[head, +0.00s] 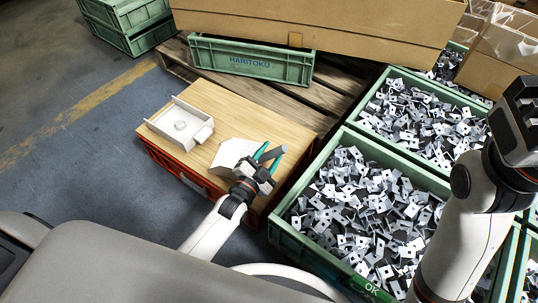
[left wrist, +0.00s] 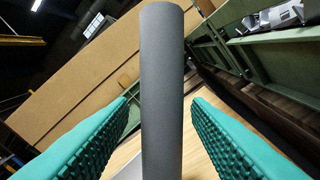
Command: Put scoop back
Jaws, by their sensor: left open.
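The scoop has a white pan (head: 232,153) and a grey handle (head: 271,153). It is on the wooden board near its right front corner. My left gripper (head: 268,161) is open at the handle. In the left wrist view the grey handle (left wrist: 163,80) stands between the two teal fingers (left wrist: 165,130), with a visible gap on each side. A white tray-like holder (head: 181,124) sits on the left of the board. My right gripper (head: 522,110) is at the right edge, partly cut off, and its jaw state is unclear.
The wooden board (head: 225,105) tops a red crate (head: 165,160). Green bins (head: 345,155) full of metal parts stand to the right. A green crate (head: 250,62) and a cardboard box (head: 330,22) are behind on a pallet. The floor at left is clear.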

